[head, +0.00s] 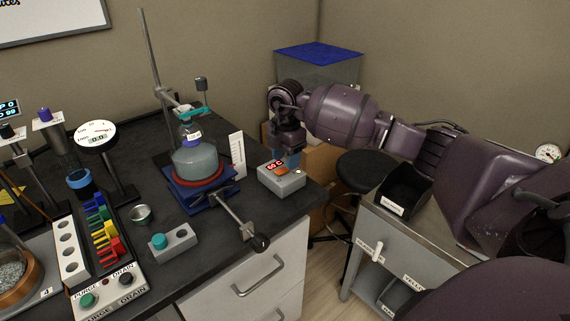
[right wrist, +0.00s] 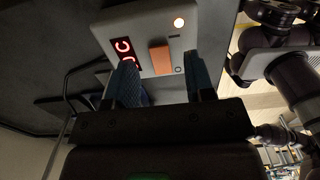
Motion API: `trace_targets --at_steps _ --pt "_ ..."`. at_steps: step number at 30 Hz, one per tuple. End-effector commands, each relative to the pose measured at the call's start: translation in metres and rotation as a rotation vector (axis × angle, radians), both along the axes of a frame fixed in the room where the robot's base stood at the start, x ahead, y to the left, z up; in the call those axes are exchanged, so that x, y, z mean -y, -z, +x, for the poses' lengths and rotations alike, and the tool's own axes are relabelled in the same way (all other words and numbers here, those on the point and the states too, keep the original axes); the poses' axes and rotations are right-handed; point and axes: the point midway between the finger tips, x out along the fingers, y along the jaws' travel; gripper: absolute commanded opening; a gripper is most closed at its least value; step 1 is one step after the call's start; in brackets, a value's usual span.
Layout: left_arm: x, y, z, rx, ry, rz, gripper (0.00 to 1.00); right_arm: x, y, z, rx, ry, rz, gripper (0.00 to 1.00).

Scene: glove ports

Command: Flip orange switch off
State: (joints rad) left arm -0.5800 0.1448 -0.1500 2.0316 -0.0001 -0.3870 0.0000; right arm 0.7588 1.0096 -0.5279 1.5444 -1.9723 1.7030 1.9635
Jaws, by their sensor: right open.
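The orange switch (right wrist: 161,60) is a small rocker on a light grey box (head: 284,182) near the right edge of the dark bench. The box has a lit red display (right wrist: 124,48) and a glowing round lamp (right wrist: 179,23) in the right wrist view. My right gripper (head: 289,158) is just above the box in the head view. In the right wrist view the fingers of that gripper (right wrist: 163,75) are apart, with the switch between and just beyond their tips. I cannot tell whether a finger touches the box. My left gripper is not in view.
A flask (head: 195,160) in a clamp stands on a blue lab jack (head: 198,196), left of the box. A white card (head: 237,155) stands close behind. A small grey block with a teal button (head: 158,241) sits in front. A metal cart (head: 365,235) stands at right.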

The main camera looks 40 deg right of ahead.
Motion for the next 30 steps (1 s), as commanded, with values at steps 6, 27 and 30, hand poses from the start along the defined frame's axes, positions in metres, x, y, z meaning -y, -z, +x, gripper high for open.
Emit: trace_targets --at_steps 6,27,30 --pt "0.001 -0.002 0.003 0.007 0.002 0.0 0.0 0.0 0.02 0.0 0.0 0.0 0.001 0.49" --pt "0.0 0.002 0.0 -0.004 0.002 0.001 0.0 0.0 0.022 0.0 0.001 0.0 0.0 0.0" --pt "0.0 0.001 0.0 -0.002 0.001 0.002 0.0 -0.001 0.021 0.0 0.003 -0.001 -0.01 0.0"
